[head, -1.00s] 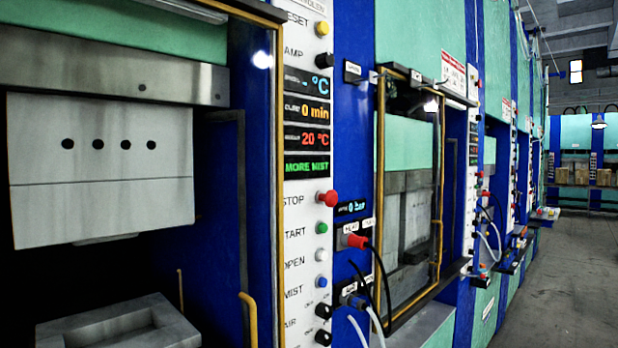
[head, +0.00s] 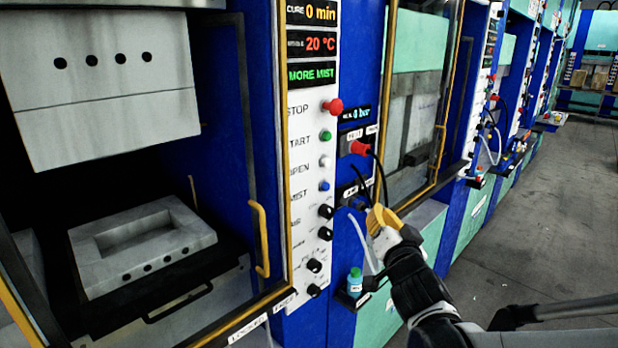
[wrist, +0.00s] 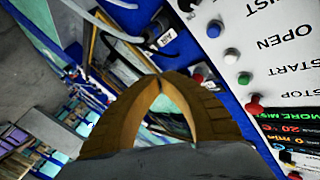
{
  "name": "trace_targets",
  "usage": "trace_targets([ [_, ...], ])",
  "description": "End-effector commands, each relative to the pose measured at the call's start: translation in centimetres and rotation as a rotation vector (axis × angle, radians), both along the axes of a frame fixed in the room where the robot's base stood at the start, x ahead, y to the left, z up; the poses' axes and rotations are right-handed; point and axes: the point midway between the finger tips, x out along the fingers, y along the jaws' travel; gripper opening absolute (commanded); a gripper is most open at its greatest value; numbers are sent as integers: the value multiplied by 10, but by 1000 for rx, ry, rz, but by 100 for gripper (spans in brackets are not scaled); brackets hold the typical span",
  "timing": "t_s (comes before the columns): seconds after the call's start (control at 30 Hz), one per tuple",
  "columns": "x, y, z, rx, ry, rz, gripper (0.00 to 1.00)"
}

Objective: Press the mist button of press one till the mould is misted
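The blue mist button (head: 324,186) sits on the white control panel (head: 303,220) of the near press, beside the label MIST. It also shows in the wrist view (wrist: 213,28). The green display (head: 311,74) reads MORE MIST. The press is open, with the grey lower mould half (head: 100,262) on its bed and the upper half (head: 150,113) above. My gripper (head: 377,212) is right of the panel and a little lower than the button, apart from it. In the wrist view its yellow fingertips (wrist: 160,80) meet, with nothing between them.
A red stop button (head: 333,105), green start button (head: 326,136) and white open button (head: 325,161) sit above the mist button, black knobs (head: 326,211) below. A red connector (head: 359,148) with black cables and a small bottle (head: 355,281) are near my arm. Floor (head: 540,230) is clear at right.

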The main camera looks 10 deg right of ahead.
Motion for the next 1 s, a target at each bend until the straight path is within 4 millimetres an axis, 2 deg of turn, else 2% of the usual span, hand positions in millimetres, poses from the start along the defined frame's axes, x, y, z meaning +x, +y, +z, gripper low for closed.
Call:
trace_targets([
  [0.03, 7, 3, 7, 19, -37, 21, 0],
  [0.2, 17, 14, 15, 78, -118, 87, 0],
  [0.73, 20, 19, 16, 95, -138, 108, 0],
  [1.0, 41, 34, 16, 99, -138, 110, 0],
])
